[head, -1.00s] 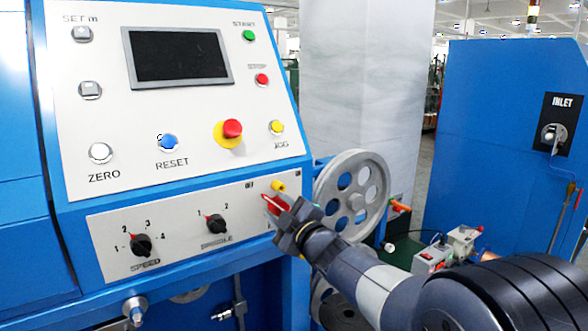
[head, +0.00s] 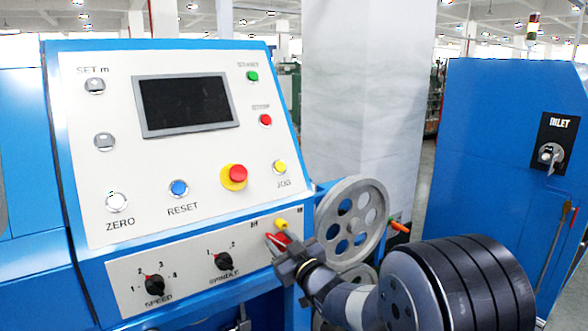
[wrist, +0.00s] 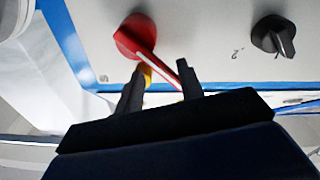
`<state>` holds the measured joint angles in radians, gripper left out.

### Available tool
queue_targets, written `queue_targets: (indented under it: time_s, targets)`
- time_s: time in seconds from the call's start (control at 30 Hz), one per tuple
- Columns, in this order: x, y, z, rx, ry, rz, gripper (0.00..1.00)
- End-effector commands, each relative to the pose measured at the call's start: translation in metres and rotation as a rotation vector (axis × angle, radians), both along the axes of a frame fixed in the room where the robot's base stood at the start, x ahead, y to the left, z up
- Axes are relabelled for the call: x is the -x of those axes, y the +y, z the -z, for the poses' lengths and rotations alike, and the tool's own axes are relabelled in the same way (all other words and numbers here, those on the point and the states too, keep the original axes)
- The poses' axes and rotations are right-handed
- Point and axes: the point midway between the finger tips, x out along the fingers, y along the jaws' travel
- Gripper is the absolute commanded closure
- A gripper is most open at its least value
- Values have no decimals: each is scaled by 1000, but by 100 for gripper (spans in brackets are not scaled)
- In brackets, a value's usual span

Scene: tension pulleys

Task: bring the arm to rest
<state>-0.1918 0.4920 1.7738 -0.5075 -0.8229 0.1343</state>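My gripper (head: 281,248) is at the lower right corner of the control panel (head: 125,268), in front of a red rotary switch (head: 279,240). In the wrist view the two dark fingers (wrist: 160,88) stand apart. The red switch (wrist: 133,38), with a white stripe on its handle, is just beyond the fingertips, and its handle reaches toward the right finger. I cannot tell if they touch. A bit of yellow (wrist: 146,73) shows between the fingers. My arm runs from the gripper down to the right, with a large dark joint in front.
The SPINDLE knob (head: 222,261) and SPEED knob (head: 154,285) sit left of the gripper. A grey spoked pulley (head: 350,222) stands close on the right. A blue INLET cabinet (head: 490,150) is further right.

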Motion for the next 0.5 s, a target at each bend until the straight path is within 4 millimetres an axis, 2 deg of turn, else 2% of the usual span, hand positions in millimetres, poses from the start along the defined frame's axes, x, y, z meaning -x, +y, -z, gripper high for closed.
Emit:
queue_targets:
  time_s: [0.03, 0.1, 0.3, 0.5]
  targets:
    - [-5, -8, 24, -9, 87, 28, 46]
    - [3, -14, 28, -22, 94, 28, 40]
    - [29, -27, 26, -19, 84, 23, 40]
    - [42, -32, 24, -18, 81, 19, 40]
